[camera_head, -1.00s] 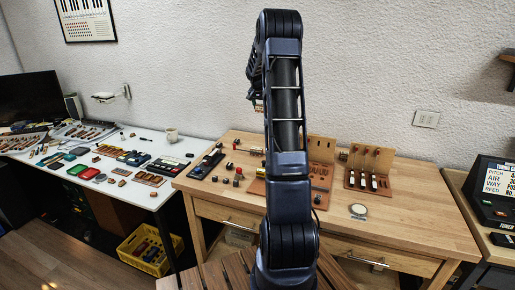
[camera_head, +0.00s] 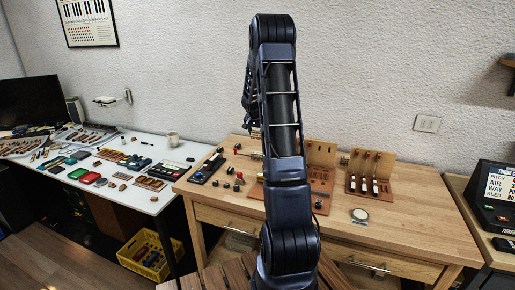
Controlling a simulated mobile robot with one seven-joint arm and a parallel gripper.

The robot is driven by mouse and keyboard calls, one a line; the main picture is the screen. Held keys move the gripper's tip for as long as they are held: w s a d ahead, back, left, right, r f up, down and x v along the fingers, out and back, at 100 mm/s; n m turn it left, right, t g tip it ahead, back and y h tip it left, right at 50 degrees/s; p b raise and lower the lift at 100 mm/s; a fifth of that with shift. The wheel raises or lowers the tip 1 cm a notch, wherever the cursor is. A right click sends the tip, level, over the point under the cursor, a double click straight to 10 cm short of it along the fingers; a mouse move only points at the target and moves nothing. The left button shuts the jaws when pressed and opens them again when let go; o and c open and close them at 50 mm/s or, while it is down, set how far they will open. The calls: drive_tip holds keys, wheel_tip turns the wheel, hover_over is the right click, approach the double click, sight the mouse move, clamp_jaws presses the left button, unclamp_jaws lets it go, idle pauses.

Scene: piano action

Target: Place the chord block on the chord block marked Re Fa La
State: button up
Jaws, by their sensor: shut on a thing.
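My arm rises through the middle of the view and its forearm folds down behind it on the left, over the wooden bench (camera_head: 420,215). My gripper and anything in it are hidden behind the arm. Small dark and red blocks (camera_head: 239,177) stand on the bench left of the arm. They may be chord blocks, but no marking can be read at this size, so I cannot tell which is Re Fa La.
An upright wooden stand (camera_head: 373,172) with key parts and a round disc (camera_head: 360,215) are right of the arm. A dark device (camera_head: 205,167) lies at the bench's left. A white table (camera_head: 118,195) holds several coloured boxes. The bench's right front is clear.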

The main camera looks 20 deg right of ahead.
sight(258, 153)
drive_tip(key=shift+f, duration=4.3)
drive_tip(key=shift+f, duration=0.1)
drive_tip(key=o, duration=1)
drive_tip(key=s+a+r+n, duration=0.1)
drive_tip(key=s+a+r, duration=0.25)
drive_tip(key=r, duration=0.35)
drive_tip(key=s+a+r, duration=0.3)
drive_tip(key=s+r, duration=0.2)
drive_tip(key=r, duration=0.2)
drive_tip(key=s+a+r+n, duration=0.1)
drive_tip(key=s+a+r, duration=0.25)
drive_tip(key=r, duration=0.35)
drive_tip(key=s+a+r+n+y, duration=0.1)
drive_tip(key=s+a, duration=0.3)
drive_tip(key=s, duration=0.7)
drive_tip(key=s+a+r+n+t+y, duration=0.1)
drive_tip(key=s+a+r+n, duration=0.2)
drive_tip(key=s, duration=0.9)
drive_tip(key=s+a+r+n+y, duration=0.1)
drive_tip(key=s+a+r+n, duration=0.2)
drive_tip(key=s, duration=0.9)
drive_tip(key=a, duration=0.3)
drive_tip(key=shift+s+a, duration=0.15)
drive_tip(key=shift+a, duration=0.15)
